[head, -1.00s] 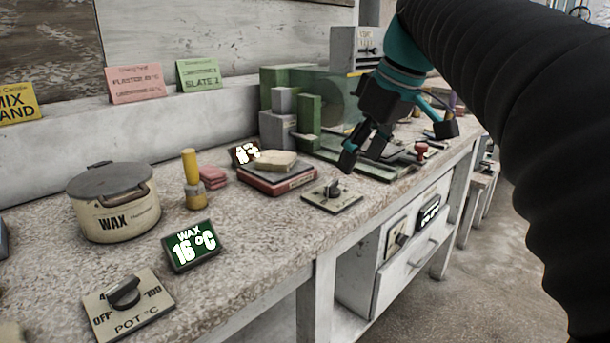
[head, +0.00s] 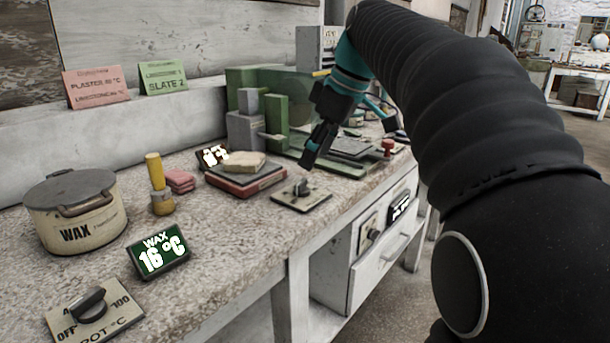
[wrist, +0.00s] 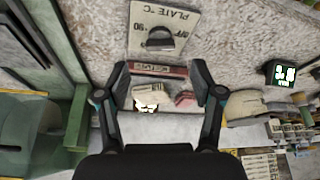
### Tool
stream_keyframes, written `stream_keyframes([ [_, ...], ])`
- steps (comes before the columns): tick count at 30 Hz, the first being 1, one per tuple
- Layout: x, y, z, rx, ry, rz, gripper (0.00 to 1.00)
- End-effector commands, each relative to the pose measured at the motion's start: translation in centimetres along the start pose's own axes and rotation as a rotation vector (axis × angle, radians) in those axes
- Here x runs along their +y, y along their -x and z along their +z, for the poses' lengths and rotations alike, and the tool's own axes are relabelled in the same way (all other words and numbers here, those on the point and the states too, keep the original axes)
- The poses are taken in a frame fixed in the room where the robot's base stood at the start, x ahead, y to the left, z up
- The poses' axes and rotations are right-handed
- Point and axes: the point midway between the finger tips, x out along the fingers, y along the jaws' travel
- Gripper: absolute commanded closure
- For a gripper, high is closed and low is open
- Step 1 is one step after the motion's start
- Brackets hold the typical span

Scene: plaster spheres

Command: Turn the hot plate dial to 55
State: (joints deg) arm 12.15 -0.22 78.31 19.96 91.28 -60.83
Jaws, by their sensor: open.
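The plate dial, a dark knob (head: 301,187) on a beige panel (head: 287,199), sits near the bench's front edge. In the wrist view the knob (wrist: 160,39) lies on a panel (wrist: 143,22) lettered "PLATE °C", with "OFF" and "90" legible. The hot plate, a reddish slab (head: 236,187) with a pale block on it, is left of the panel. Its small display (head: 212,155) is partly hidden and its number is unclear. In the wrist view my open fingers (wrist: 160,77) frame the slab.
A wax pot (head: 75,222), a green wax display (head: 158,252) reading 16 °C and a pot dial (head: 89,306) stand at the left. Green and grey blocks (head: 243,133) stand behind the hot plate. A red-topped stamp (head: 388,147) is to the right.

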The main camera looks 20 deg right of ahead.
Motion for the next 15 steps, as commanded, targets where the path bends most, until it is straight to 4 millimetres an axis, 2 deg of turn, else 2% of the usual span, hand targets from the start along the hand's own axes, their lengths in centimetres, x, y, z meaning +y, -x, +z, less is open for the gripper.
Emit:
stream_keyframes([
  [3,-0.1,-2.2,0.0,-0.001,0.001,-0.002,0.33],
  [7,-0.1,-4.0,0.0,0.000,0.001,-0.001,0.33],
  [15,0.0,-5.7,0.0,0.000,0.000,0.000,0.33],
])
